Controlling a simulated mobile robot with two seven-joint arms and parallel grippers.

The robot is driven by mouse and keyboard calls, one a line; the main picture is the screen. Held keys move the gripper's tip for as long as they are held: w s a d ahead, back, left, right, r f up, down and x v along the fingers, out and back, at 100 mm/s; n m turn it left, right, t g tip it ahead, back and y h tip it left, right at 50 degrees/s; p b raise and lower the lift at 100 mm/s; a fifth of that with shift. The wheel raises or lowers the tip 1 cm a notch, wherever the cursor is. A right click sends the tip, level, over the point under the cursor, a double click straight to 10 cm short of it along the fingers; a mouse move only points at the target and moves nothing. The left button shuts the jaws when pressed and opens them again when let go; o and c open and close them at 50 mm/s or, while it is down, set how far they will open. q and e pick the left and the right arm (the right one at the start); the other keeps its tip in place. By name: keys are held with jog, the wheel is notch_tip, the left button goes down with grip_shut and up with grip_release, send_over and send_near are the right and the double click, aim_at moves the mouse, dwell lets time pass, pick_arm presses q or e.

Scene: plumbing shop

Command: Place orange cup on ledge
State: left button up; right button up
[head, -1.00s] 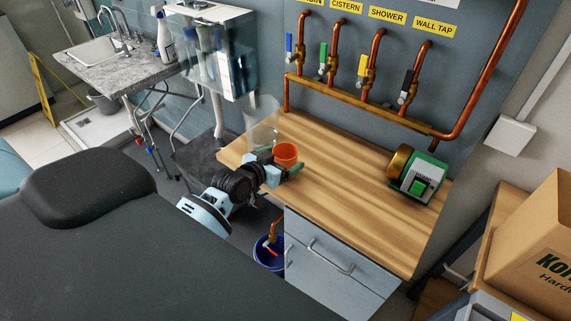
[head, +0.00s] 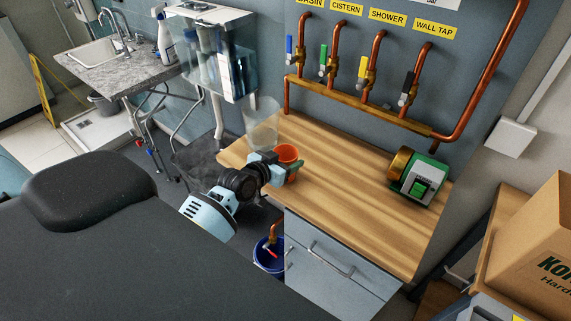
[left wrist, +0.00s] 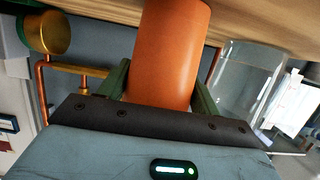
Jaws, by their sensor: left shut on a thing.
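The orange cup (head: 287,154) is at the left end of the wooden worktop in the head view. My left gripper (head: 284,168) is shut on it from the near side. In the left wrist view the orange cup (left wrist: 170,55) stands between the two green fingers and fills the middle of the picture. Its far end is close to the wooden surface (left wrist: 115,14); I cannot tell whether it touches. The ledge is not clearly identifiable apart from the worktop (head: 350,200). My right gripper is not in view.
A clear container (head: 262,122) stands just behind the cup. A green and brass pump (head: 415,176) sits at the worktop's right. Copper pipes with valves (head: 360,112) run along the wall behind. The middle of the worktop is free.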

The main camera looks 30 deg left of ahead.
aim_at(293, 148)
pick_arm(q)
jog(key=shift+r, duration=0.15)
jog(key=shift+r, duration=1.35)
jog(key=f+v, duration=0.2)
jog(key=v, duration=1.3)
jog(key=shift+s+f, duration=0.15)
jog(key=shift+s, duration=0.6)
jog(key=shift+s+d, duration=0.1)
jog(key=shift+d, duration=0.05)
